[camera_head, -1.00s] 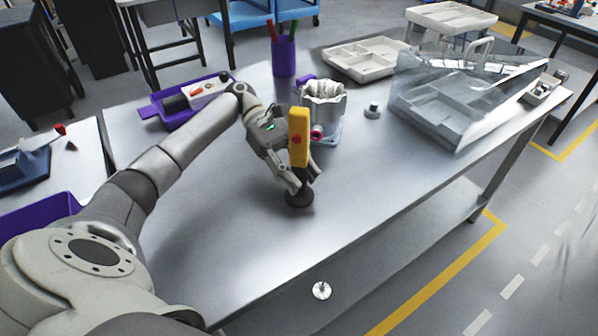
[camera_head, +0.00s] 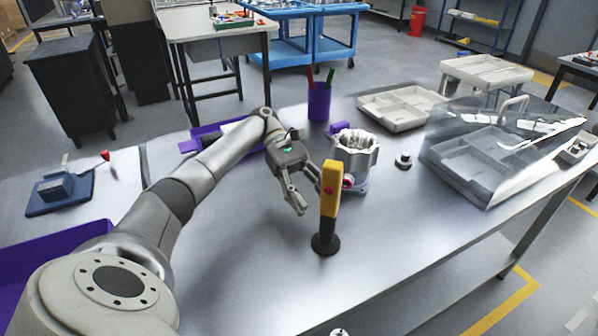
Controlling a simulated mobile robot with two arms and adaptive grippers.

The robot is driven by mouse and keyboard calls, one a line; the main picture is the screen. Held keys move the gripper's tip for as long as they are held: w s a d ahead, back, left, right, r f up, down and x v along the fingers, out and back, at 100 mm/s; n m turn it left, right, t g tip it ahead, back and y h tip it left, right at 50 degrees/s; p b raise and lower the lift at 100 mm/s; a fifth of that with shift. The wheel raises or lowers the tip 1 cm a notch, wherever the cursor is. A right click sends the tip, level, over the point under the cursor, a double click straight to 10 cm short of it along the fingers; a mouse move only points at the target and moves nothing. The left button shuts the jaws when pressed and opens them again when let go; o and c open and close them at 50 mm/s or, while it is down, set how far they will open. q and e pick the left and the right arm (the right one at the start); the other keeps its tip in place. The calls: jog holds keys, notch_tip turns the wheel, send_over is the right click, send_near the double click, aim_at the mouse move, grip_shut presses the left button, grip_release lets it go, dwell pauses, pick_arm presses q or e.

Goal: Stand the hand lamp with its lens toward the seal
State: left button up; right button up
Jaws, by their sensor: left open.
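The hand lamp (camera_head: 330,190), a yellow body on a dark neck and round black foot, stands upright on the metal bench. A red spot shows on its near face; I cannot tell which way its lens points. Just behind it is a pale machined housing (camera_head: 355,148) with a toothed rim. A pinkish-red ring (camera_head: 347,181) on the housing's side, perhaps the seal, is partly hidden by the lamp. My left gripper (camera_head: 309,196) is open and empty, just left of the lamp and apart from its foot. My right gripper is out of view.
A clear-lidded tray (camera_head: 470,190) is at the right, with a small dark-topped round part (camera_head: 403,161) left of it. A purple pen cup (camera_head: 319,103) and a grey divided tray (camera_head: 399,122) stand behind. The front bench surface is clear.

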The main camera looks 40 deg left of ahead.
pick_arm(q)
jog(key=shift+p+v, duration=2.05)
jog(key=shift+v, duration=0.6)
jog(key=shift+s, duration=0.1)
